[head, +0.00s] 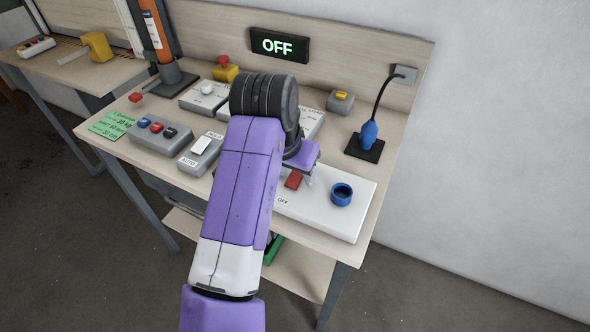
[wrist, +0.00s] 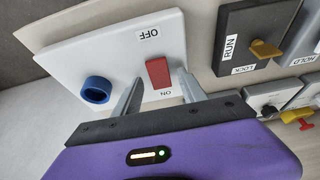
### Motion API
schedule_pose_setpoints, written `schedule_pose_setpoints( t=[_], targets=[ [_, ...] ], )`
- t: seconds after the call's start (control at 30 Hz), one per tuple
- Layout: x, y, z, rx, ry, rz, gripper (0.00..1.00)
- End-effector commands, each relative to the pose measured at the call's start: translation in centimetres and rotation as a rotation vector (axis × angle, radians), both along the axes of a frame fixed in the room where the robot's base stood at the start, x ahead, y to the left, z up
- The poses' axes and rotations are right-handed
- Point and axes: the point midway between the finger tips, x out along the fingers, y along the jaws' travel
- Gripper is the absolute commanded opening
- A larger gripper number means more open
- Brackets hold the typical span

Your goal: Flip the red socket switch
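The red socket switch (head: 293,181) is a small red rocker on a white socket panel (head: 318,213), beside a round blue socket (head: 342,194). In the wrist view the red switch (wrist: 159,73) sits between printed OFF and ON labels, with the blue socket (wrist: 97,89) to its left. My gripper (wrist: 160,78) is open and empty. Its two fingers appear on either side of the switch in the wrist view, close to the panel; I cannot tell whether they touch it. In the head view my arm hides part of the panel. A wall display (head: 280,45) reads OFF in green.
Left of my arm are a grey box with several buttons (head: 160,134) and an AUTO switch box (head: 201,150). A RUN/LOCK box (wrist: 255,45) with a yellow knob borders the panel.

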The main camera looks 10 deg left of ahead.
Motion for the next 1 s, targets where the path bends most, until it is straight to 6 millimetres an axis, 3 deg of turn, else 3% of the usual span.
schedule_pose_setpoints(
  t=[0.27,0.7,1.0],
  targets=[
    [-0.2,0.1,0.7,0.001,-0.003,0.001,0.49],
    [-2.3,0.9,6.6,0.001,-0.001,0.0,0.49],
    [-2.6,1.0,7.3,0.0,0.0,0.0,0.49]
  ],
)
